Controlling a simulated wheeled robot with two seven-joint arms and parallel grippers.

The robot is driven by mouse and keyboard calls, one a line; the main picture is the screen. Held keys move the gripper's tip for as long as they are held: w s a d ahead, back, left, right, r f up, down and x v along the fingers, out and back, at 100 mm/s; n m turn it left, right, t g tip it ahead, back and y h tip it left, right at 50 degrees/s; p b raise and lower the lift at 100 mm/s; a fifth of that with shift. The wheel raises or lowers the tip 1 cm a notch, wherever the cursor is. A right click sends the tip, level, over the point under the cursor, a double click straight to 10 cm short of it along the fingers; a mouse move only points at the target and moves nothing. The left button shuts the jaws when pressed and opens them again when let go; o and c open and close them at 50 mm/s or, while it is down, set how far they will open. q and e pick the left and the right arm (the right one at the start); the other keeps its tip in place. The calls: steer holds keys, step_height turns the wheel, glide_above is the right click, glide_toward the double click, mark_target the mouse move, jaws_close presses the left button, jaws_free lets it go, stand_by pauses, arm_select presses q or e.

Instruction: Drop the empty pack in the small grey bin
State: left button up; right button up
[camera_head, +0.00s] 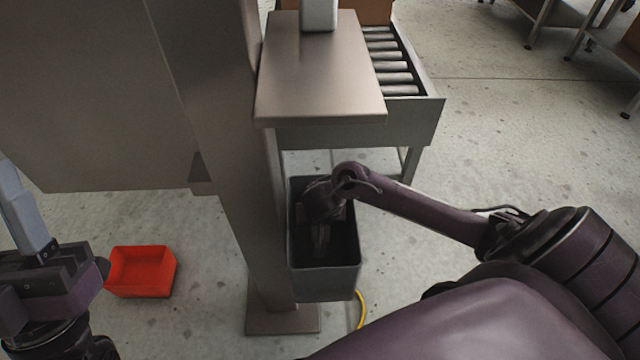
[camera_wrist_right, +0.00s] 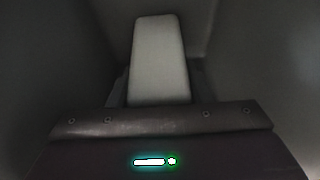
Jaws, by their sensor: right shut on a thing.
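The small grey bin (camera_head: 326,282) stands on the floor beside the steel post. My right arm reaches down into it, and my right gripper (camera_head: 320,240) is inside, between the walls. In the right wrist view the pale finger (camera_wrist_right: 158,60) points down into the dark bin. The gripper is shut on the empty pack, but the pack is mostly hidden behind the finger and in shadow, so its shape cannot be told. My left gripper (camera_head: 22,200) is at the left edge, seen side-on with pale fingers; its opening does not show.
A steel table (camera_head: 320,80) and a roller conveyor (camera_head: 395,70) stand behind the bin. The thick post (camera_head: 235,150) rises close on its left. A red open bin (camera_head: 142,272) sits on the floor at left. A yellow cable (camera_head: 361,310) lies near the bin.

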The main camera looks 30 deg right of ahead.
steer(key=shift+f, duration=0.15)
steer(key=o, duration=1)
